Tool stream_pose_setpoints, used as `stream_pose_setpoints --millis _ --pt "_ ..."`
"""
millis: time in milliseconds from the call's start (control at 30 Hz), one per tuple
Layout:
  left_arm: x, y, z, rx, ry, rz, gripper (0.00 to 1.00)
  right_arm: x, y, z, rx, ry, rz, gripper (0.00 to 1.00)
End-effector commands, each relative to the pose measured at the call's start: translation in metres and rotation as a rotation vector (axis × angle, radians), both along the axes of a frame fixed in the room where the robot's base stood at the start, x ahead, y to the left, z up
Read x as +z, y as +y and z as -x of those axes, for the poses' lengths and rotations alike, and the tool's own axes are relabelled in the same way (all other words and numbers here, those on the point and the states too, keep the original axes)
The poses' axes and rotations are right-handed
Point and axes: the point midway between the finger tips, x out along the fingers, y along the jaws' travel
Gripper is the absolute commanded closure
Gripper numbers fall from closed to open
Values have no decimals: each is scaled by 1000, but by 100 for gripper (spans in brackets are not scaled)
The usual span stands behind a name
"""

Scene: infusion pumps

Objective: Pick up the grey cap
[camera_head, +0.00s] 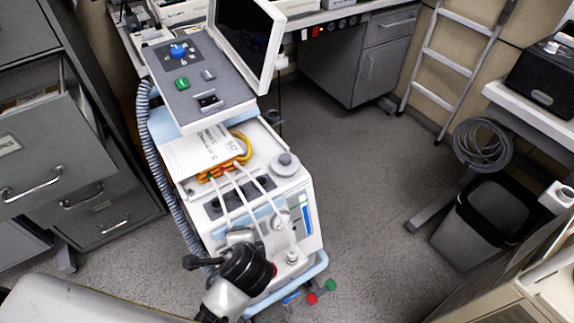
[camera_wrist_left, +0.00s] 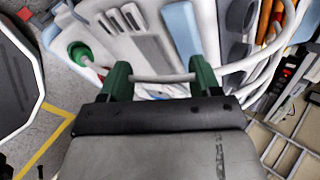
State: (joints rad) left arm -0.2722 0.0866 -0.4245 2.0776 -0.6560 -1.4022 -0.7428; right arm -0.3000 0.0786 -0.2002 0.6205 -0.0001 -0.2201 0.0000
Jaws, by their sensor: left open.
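A round grey cap (camera_head: 286,161) sits on a pale round base at the right rear corner of the white medical cart's top (camera_head: 262,163). I cannot make it out in the left wrist view. My left gripper (camera_wrist_left: 160,78) is open, with its two green-tipped fingers apart. A white tube crosses between or just beyond the fingers, and I cannot tell whether it touches them. In the head view the dark end of my left arm (camera_head: 245,268) is at the cart's lower front, well below the cap. Its fingertips are hidden there. My right gripper is not in view.
White tubes (camera_head: 245,205) run down the cart's front. Papers and orange tubing (camera_head: 222,173) lie in its open tray, below a raised control panel (camera_head: 198,78) and monitor. Filing cabinets (camera_head: 60,180) stand left. The floor (camera_head: 360,180) right of the cart is clear up to a bin (camera_head: 480,235).

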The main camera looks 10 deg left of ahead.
Motion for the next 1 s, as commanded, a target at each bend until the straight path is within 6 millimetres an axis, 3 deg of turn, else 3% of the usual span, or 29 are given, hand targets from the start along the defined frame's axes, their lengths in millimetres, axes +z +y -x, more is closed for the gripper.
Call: stream_pose_setpoints --millis 167,300,500,667,1000 --pt "10 -24 -43 -275 -14 -374 37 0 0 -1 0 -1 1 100" --pt "31 -58 -83 -531 -17 -833 37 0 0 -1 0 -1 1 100" --pt "58 -100 -113 -722 1 -1351 37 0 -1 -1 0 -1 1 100" --pt "66 -109 -126 -752 12 -1496 37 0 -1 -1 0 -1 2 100" --pt "65 -91 -168 -753 13 -1496 37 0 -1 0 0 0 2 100"
